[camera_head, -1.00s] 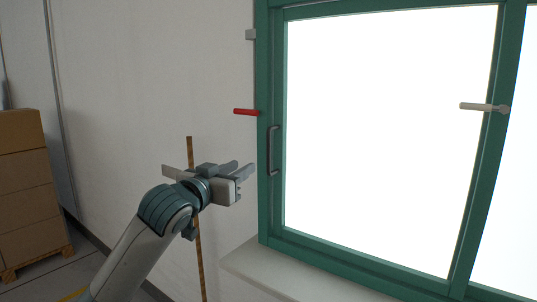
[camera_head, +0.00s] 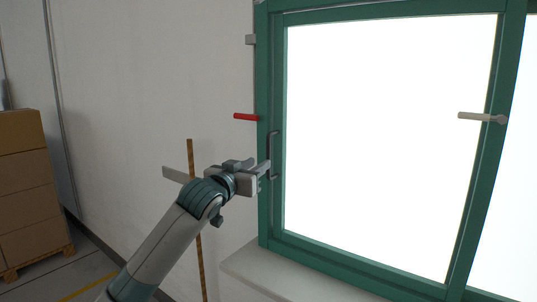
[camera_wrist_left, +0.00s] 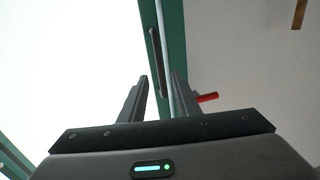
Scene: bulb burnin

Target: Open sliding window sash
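The window has a green sash frame (camera_head: 279,205) around a bright white pane (camera_head: 385,140). A grey bar handle (camera_head: 273,147) stands upright on the sash's left stile, and it also shows in the left wrist view (camera_wrist_left: 154,50). My left gripper (camera_head: 267,171) is at the lower part of this handle. In the left wrist view my left gripper (camera_wrist_left: 162,85) has its two fingers apart, with the green frame edge seen between and beyond them. Whether the fingers touch the handle cannot be told. My right gripper is not in view.
A red lever (camera_head: 246,117) sticks out at the left of the outer frame, and a pale lever (camera_head: 482,117) sits on the right stile. A white sill (camera_head: 262,272) runs below. Stacked cartons (camera_head: 25,180) stand far left.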

